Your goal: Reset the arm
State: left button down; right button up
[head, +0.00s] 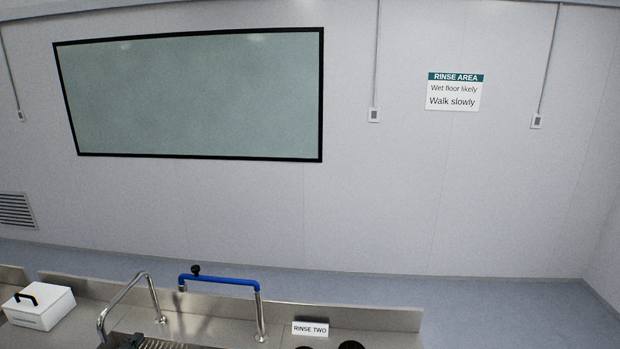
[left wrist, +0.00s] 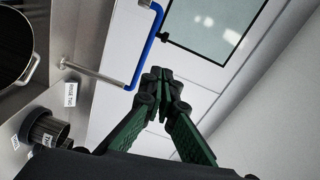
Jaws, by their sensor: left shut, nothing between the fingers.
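My left gripper (left wrist: 160,78) shows in the left wrist view, with green and black fingers brought together at the tips and nothing between them. Beyond its tips are the blue tap spout (left wrist: 149,45) and the wall; I see no contact with either. In the head view only a small dark shape shows at the bottom edge near the sink, and I cannot tell whether it is part of my gripper. My right gripper is in neither view.
A steel counter carries a blue tap (head: 220,280), a bare steel tap (head: 127,300), a RINSE TWO sign (head: 310,329) and a white box (head: 38,307) with a black handle. In the left wrist view a dark cylinder (left wrist: 45,130) stands near the sign. The wall ahead holds a framed panel (head: 195,97).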

pick_arm(q)
jog(key=s+f+n+g+y, duration=0.75)
jog(key=s+f+n, duration=0.75)
jog(key=s+f, duration=0.45)
jog(key=s+d+f+n+g+h, duration=0.35)
jog(key=s+d+f+g, duration=0.25)
jog(key=s+d+f, duration=0.75)
jog(key=s+d+f+m+g+b, duration=0.1)
jog(key=s+f+b, duration=0.1)
jog(key=f, duration=1.5)
jog(key=s+d+f+g+b, duration=0.1)
jog(key=s+d+f+b, duration=0.15)
jog(key=f, duration=1.45)
jog(key=s+f+h+b, duration=0.1)
jog(key=s+f+b, duration=0.1)
jog(key=s+f, duration=1.7)
jog(key=shift+s+a+m+g+b, duration=0.15)
jog(key=shift+a+m+g+b, duration=0.2)
